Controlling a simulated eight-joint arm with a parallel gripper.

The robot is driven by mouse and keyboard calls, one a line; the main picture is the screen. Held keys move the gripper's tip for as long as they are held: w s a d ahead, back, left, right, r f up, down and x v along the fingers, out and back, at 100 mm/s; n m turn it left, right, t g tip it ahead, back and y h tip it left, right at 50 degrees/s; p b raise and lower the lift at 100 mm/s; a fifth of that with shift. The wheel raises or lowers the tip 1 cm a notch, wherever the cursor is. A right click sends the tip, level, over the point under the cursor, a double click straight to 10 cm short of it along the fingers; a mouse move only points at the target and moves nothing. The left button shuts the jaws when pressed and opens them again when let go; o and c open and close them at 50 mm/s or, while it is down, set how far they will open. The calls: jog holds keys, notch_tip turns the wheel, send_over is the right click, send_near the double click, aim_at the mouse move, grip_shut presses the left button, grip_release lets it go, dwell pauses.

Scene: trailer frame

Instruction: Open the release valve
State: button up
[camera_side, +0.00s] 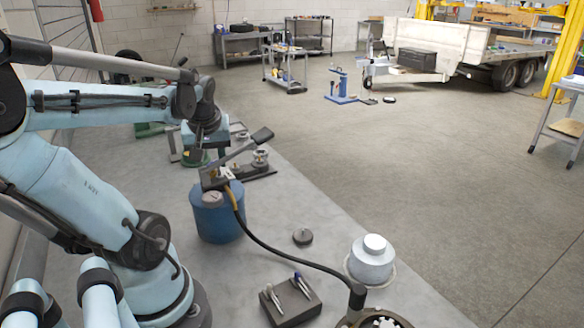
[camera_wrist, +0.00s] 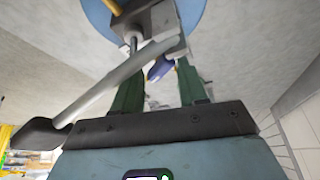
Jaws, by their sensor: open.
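A hand pump with a blue round tank (camera_side: 217,215) stands on the grey bench beside my arm. Its lever (camera_side: 235,152), with a black grip, slants up to the right. In the wrist view the grey lever (camera_wrist: 112,88) crosses diagonally in front of the fingers, and the tank's blue edge (camera_wrist: 193,8) shows at the top. A small dark blue knob (camera_wrist: 159,69), perhaps the release valve, sits under the pump head between the fingertips. My gripper (camera_wrist: 156,62) is open, with green fingers on either side of the knob. Contact cannot be told.
A black hose (camera_side: 285,250) runs from the pump to a round fitting (camera_side: 375,318) at the front. A silver capped cylinder (camera_side: 371,260), a dark block with pens (camera_side: 290,300) and a small disc (camera_side: 302,237) are on the bench. A trailer (camera_side: 435,50) stands far behind.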

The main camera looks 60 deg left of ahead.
jog(key=n+g, duration=0.1)
jog(key=n, duration=0.2)
jog(key=shift+w, duration=0.2)
jog(key=d+v, duration=0.1)
jog(key=v, duration=1.1)
jog(key=w+d+f+m+t+h, duration=0.1)
jog(key=w+d+f+m+t, duration=0.1)
jog(key=d+m, duration=0.4)
jog(key=w+d+f+m+t+h, duration=0.1)
jog(key=w+d+f+m+t, duration=0.1)
jog(key=w+d+f+m, duration=0.3)
jog(key=w+d+f+m+t+h, duration=0.2)
jog(key=w+d+f+m, duration=0.1)
jog(key=d+m, duration=0.3)
jog(key=shift+w+d+f+m+t, duration=0.3)
jog(key=shift+w+d+f+t, duration=0.1)
jog(key=shift+d+f, duration=0.35)
jog(key=shift+a, duration=0.1)
